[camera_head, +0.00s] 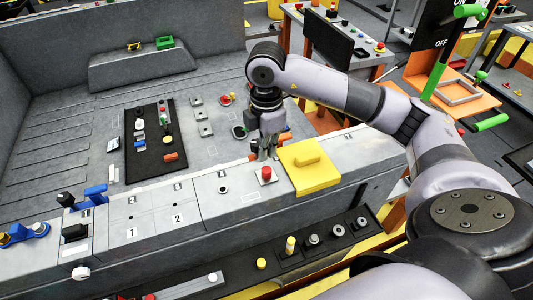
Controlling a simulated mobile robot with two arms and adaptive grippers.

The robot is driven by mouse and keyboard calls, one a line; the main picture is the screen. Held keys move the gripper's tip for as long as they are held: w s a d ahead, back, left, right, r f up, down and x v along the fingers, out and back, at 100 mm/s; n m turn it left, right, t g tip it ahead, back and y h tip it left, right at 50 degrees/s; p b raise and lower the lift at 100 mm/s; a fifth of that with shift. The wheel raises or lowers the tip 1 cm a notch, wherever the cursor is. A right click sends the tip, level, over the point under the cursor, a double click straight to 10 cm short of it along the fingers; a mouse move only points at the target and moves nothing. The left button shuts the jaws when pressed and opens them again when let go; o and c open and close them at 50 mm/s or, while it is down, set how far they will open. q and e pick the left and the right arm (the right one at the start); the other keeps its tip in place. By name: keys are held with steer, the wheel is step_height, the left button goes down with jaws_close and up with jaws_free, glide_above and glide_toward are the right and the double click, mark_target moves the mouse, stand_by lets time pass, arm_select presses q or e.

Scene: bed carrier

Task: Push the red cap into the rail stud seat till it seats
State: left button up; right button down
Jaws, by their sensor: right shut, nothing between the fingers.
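The red cap (266,173) stands upright on top of the grey rail (215,211), just left of a yellow block. A round stud seat (223,189) with a dark centre shows on the rail to the left of the cap. I cannot tell from this view how deep the cap sits. My right gripper (267,155) points down just behind and above the red cap, its fingers shut and empty. Whether the fingertips touch the cap is unclear. My left gripper is not in view.
A yellow block with a raised handle (311,168) sits on the rail close right of the gripper. A black mat (143,172) with small parts lies behind the rail. Blue clamps (90,197) stand at the rail's left. A dark lower shelf (325,238) holds several knobs.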

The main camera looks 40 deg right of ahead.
mark_target(266, 170)
step_height(266, 170, up, 10)
stand_by(0.3)
steer(key=shift+f, duration=0.1)
stand_by(0.7)
